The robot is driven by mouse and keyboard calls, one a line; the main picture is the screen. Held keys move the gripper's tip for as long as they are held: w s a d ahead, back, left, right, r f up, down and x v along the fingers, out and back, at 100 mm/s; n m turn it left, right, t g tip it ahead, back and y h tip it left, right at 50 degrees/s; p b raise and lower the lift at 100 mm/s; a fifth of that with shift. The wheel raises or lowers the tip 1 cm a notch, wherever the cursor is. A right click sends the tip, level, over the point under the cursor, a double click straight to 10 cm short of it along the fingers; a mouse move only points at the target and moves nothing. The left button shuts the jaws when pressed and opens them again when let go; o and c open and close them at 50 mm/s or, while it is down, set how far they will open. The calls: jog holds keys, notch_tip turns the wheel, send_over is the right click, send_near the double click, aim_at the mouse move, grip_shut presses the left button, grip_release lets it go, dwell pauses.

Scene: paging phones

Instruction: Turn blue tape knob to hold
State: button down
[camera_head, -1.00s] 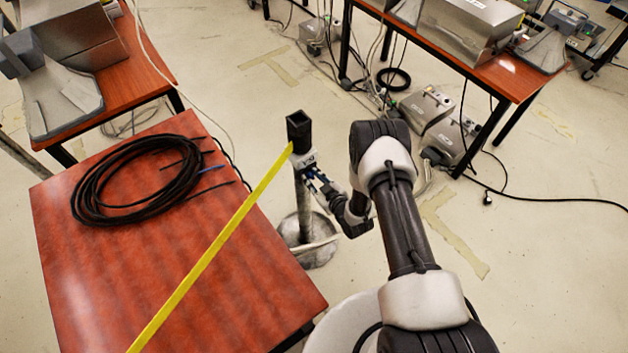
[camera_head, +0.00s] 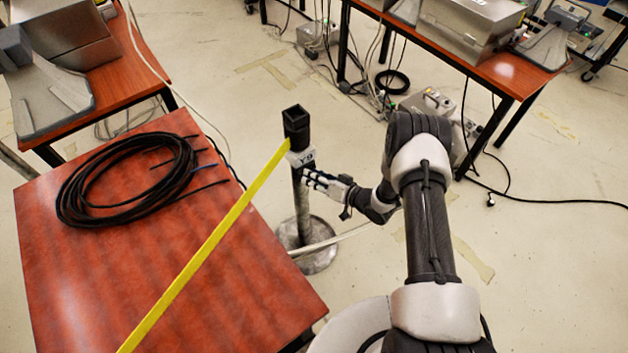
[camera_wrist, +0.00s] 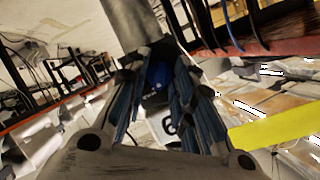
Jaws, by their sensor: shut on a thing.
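A post with a square black top (camera_head: 296,125) stands on a round base beside the red-brown table. A white marked block (camera_head: 303,158) sits under its top, and yellow tape (camera_head: 215,240) runs from there to the lower left. The tape also shows at the right of the wrist view (camera_wrist: 285,128). The blue knob (camera_wrist: 158,76) shows between my fingers in the wrist view. My gripper (camera_head: 308,176) is at the post just below the block, shut on the knob. The fingers hide part of the knob, and its exact setting cannot be read.
The red-brown table (camera_head: 230,285) is close left of the post, with a black cable coil (camera_head: 125,185) on it. Another table (camera_head: 500,72) with metal boxes stands at the back right. A pale cable (camera_head: 345,238) lies near the post's base.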

jog(key=shift+w+m+y, duration=0.1)
jog(key=shift+m+y, duration=0.2)
jog(key=shift+m, duration=0.2)
dwell(0.3)
jog(key=c, duration=1.7)
grip_release()
jog(key=shift+d, duration=0.1)
jog(key=v, duration=1.2)
